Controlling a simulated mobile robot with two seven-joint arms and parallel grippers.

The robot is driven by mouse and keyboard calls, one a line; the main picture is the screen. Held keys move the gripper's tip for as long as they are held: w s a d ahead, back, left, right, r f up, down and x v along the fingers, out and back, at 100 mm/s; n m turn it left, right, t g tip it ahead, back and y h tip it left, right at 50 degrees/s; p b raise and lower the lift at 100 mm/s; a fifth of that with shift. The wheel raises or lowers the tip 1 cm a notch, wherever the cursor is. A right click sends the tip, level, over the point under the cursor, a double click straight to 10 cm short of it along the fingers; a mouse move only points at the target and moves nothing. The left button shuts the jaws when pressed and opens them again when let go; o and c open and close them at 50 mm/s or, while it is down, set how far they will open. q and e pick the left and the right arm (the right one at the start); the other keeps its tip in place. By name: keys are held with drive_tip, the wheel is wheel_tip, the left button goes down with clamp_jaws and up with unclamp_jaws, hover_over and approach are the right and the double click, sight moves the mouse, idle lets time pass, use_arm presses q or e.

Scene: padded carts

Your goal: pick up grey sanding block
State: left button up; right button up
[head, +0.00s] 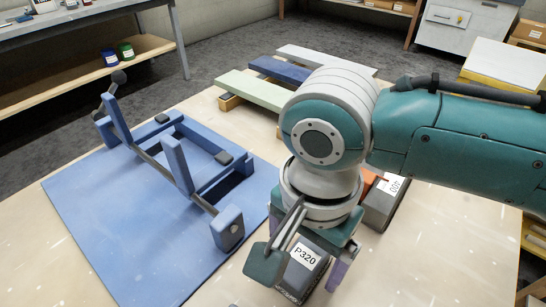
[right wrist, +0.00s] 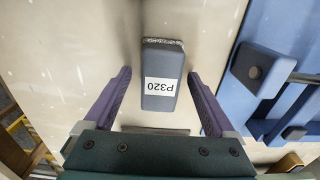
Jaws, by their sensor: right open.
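A grey sanding block (head: 298,277) with a white P320 label lies on the pale table, partly under my right gripper. In the right wrist view the block (right wrist: 162,62) lies between the two purple fingers, near their tips, with a visible gap on each side. My right gripper (right wrist: 158,76) is open and points down over it. In the head view the right gripper (head: 305,270) hides part of the block. My left gripper is not in view.
A second grey block (head: 380,205) labelled 400, with an orange part beside it, lies behind my right wrist. A blue mat (head: 100,240) with a blue clamp-like frame (head: 175,160) is at left. Painted boards (head: 253,90) lie at the back.

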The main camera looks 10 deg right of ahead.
clamp_jaws()
idle(0.7)
